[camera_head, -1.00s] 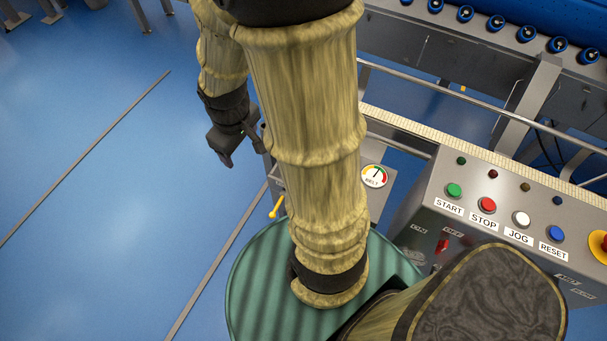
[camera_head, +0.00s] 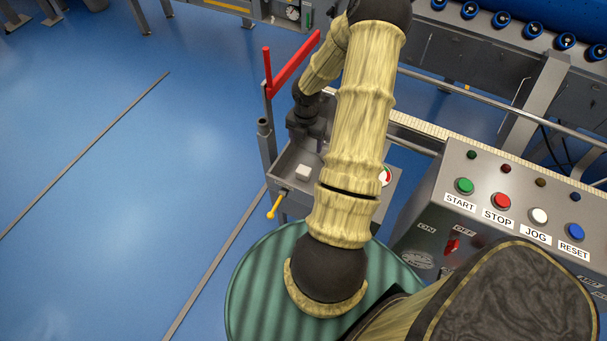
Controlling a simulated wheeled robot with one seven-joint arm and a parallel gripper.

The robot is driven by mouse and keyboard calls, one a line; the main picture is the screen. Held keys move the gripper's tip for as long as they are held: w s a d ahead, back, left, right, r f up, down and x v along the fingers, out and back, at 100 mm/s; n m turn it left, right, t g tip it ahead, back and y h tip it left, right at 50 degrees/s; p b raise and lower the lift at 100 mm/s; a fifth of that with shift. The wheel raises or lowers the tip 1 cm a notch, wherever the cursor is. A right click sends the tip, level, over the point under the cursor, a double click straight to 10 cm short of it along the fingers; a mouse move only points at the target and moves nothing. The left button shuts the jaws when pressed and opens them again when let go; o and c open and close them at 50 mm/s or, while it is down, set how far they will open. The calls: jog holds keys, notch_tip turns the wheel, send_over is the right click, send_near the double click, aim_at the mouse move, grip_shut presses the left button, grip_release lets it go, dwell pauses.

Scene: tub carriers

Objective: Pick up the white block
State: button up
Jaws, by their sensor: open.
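A small white block (camera_head: 302,172) lies in the grey metal tray (camera_head: 283,182), left of my arm. My dark gripper (camera_head: 308,133) hangs over the far part of the tray, above and behind the block in the picture. It appears apart from the block and nothing shows in it. Its jaws are open, but the fingertips are small and dark, so the gap is hard to make out. My arm hides the right part of the tray.
A red lever (camera_head: 292,63) on a grey post stands beside my gripper. A yellow-handled lever (camera_head: 277,205) sticks out at the tray's front. A green ribbed drum (camera_head: 255,280) stands in front. A control panel (camera_head: 490,180) with several buttons is at right. Blue floor lies open at left.

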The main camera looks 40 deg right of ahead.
aim_at(303, 170)
notch_tip(303, 170, down, 12)
jog(key=b, duration=0.3)
dwell(0.3)
jog(key=shift+w+a+f+b, duration=0.15)
jog(key=shift+f+b, duration=0.3)
jog(key=shift+f, duration=0.9)
jog(key=shift+w+a+f+b, duration=0.15)
jog(key=shift+f+b, duration=0.25)
jog(key=shift+f, duration=0.9)
jog(key=shift+s, duration=0.1)
jog(key=c, duration=1.1)
